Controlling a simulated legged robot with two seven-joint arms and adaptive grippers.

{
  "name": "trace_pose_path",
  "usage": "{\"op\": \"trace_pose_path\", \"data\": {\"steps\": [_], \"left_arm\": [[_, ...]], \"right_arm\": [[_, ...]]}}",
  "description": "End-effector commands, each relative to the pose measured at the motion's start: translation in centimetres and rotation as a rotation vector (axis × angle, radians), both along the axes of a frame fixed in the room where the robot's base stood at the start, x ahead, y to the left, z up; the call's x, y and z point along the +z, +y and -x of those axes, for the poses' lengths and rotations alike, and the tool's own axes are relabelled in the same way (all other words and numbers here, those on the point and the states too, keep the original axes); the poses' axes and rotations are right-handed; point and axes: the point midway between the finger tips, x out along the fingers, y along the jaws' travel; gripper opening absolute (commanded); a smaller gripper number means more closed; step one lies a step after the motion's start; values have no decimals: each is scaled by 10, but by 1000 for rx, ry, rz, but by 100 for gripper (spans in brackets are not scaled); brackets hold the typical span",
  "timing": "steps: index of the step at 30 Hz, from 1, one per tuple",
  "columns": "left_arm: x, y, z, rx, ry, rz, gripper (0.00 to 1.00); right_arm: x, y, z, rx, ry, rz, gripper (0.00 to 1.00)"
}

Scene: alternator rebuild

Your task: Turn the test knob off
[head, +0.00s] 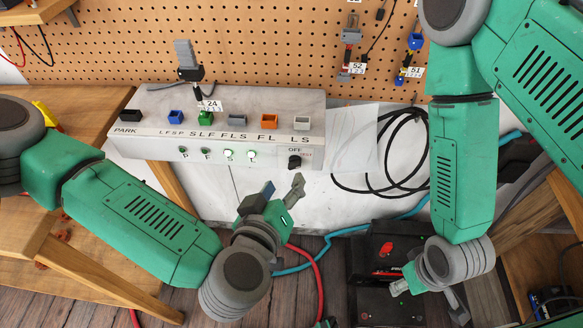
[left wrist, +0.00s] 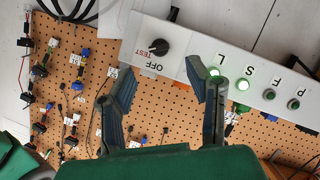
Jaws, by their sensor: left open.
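The black test knob (head: 295,162) is on the right end of the grey test box's (head: 140,146) front face, beside OFF and red TEST lettering. The knob (left wrist: 159,47) also shows in the left wrist view, beyond my fingertips; I cannot tell for certain which way it points. My left gripper (head: 277,191) is open and empty, below and in front of the knob, apart from it. Its fingers (left wrist: 158,82) are spread in the left wrist view. My right gripper (head: 430,297) looks open and empty, low at the right beside a black device.
Two lamps (head: 240,155) on the box glow bright; two others are dim. Coloured connectors (head: 205,117) line the box top. A pegboard (head: 270,50) with hung parts stands behind. Black cable loops (head: 390,150) hang at right. A black device (head: 385,265) with red and blue cables is below.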

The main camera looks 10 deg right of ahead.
Motion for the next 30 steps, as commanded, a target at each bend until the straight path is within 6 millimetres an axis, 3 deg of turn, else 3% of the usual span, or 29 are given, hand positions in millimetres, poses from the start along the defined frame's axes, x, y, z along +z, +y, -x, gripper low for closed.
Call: {"op": "trace_pose_path", "data": {"steps": [3, 9, 22, 23, 26, 30], "left_arm": [[-9, -10, -21, 4, 0, 0, 45], [-18, -22, -44, 1, 0, 0, 45], [-21, -27, -53, -2, 1, -1, 45], [-21, -27, -53, -2, 1, -1, 38], [-21, -27, -53, -2, 1, -1, 3], [-21, -26, -53, -1, 1, -1, 0]], "right_arm": [[-3, 0, 0, 0, 0, 0, 40], [-5, 0, 0, 0, 0, 0, 40], [-6, 0, 0, 0, 0, 0, 40], [-6, 0, 0, 0, 0, 0, 40], [-6, 0, 0, 0, 0, 0, 40], [-6, 0, 0, 0, 0, 0, 40]]}}
